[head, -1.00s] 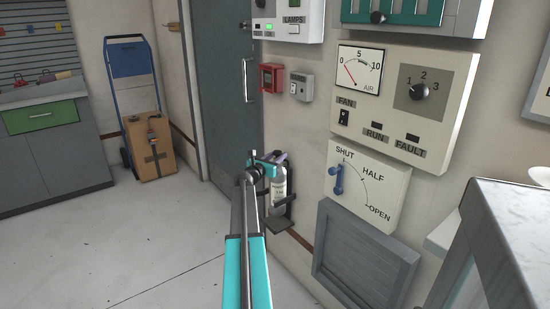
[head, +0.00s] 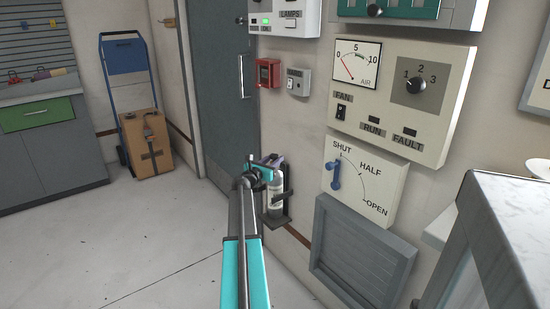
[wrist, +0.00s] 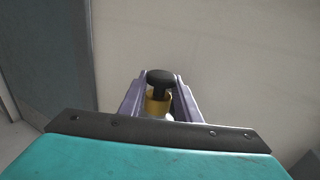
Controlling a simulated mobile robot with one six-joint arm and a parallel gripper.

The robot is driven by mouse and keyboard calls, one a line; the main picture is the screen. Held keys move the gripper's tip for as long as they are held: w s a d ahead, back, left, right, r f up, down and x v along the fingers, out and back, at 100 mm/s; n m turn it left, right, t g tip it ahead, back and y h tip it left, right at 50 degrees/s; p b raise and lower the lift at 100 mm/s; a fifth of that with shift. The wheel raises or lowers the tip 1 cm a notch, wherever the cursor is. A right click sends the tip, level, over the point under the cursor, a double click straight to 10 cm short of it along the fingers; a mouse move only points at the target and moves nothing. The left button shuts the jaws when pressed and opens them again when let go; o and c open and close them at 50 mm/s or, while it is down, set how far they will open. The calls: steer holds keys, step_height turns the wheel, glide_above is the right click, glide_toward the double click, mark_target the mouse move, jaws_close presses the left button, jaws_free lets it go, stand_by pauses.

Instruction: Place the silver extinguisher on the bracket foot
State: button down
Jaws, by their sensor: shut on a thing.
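The silver extinguisher (head: 275,198) is upright at the wall bracket, below the red call box. Its label is pale and partly hidden by my arm. My gripper (head: 272,161) is shut on its top. In the wrist view the two grey-purple fingers (wrist: 160,100) sit either side of the black knob (wrist: 160,76) and brass neck (wrist: 157,104). The black bracket (head: 288,182) stands behind and to the right of the cylinder. Its foot (head: 276,222) is directly under the cylinder's base. I cannot tell whether the base touches the foot.
A grey door (head: 225,90) is behind on the left. A louvred vent (head: 365,258) and the damper panel (head: 365,180) are on the wall to the right.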

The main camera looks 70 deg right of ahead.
steer(key=shift+f, duration=0.7)
steer(key=shift+s+d+f+b, duration=0.1)
steer(key=shift+d+f+b, duration=0.1)
steer(key=shift+f+b, duration=0.15)
steer(key=shift+f, duration=0.1)
steer(key=c, duration=1.3)
jaws_free()
steer(key=shift+f, duration=0.15)
steer(key=w+a, duration=0.2)
steer(key=a, duration=1)
steer(key=shift+p, duration=0.45)
